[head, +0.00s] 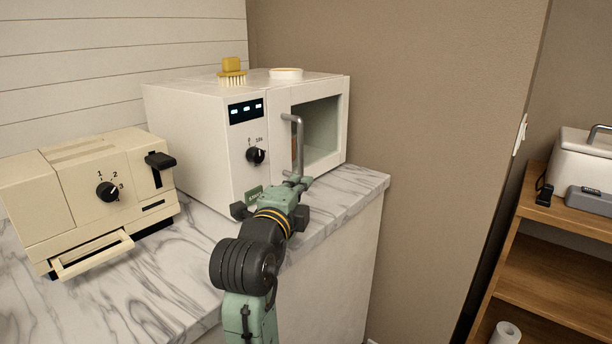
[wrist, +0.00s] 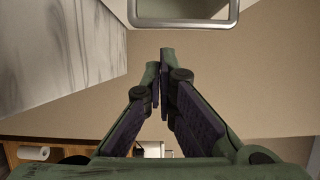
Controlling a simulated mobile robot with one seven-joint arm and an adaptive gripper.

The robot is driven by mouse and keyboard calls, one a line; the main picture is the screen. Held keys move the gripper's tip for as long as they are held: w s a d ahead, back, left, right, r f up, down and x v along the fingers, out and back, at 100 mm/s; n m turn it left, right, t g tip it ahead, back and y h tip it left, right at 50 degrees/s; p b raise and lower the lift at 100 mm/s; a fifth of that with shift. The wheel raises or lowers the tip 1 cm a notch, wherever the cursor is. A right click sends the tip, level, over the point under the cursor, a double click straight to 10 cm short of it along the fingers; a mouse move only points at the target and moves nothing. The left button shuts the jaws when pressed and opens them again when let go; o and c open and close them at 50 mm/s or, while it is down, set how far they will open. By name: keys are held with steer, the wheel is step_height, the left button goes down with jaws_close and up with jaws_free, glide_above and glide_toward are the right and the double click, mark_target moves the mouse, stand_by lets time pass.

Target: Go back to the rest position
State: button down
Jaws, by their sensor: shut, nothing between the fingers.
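My gripper (head: 300,183) is in front of the white microwave (head: 195,135), near the lower end of its grey upright door handle (head: 298,145). In the wrist view my gripper (wrist: 160,58) has its fingertips together with nothing between them. The handle shows above the fingertips in the wrist view (wrist: 185,23), apart from them in that picture. My arm reaches up from the bottom of the head view and hides part of the counter edge.
A cream toaster (head: 90,195) stands left on the marble counter (head: 150,290). A yellow brush (head: 232,72) and a white round dish (head: 286,73) lie on the microwave. A brown wall (head: 430,130) is behind. A wooden shelf (head: 560,225) stands right, holding a white appliance (head: 585,160).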

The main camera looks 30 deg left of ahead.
steer(key=v, duration=0.5)
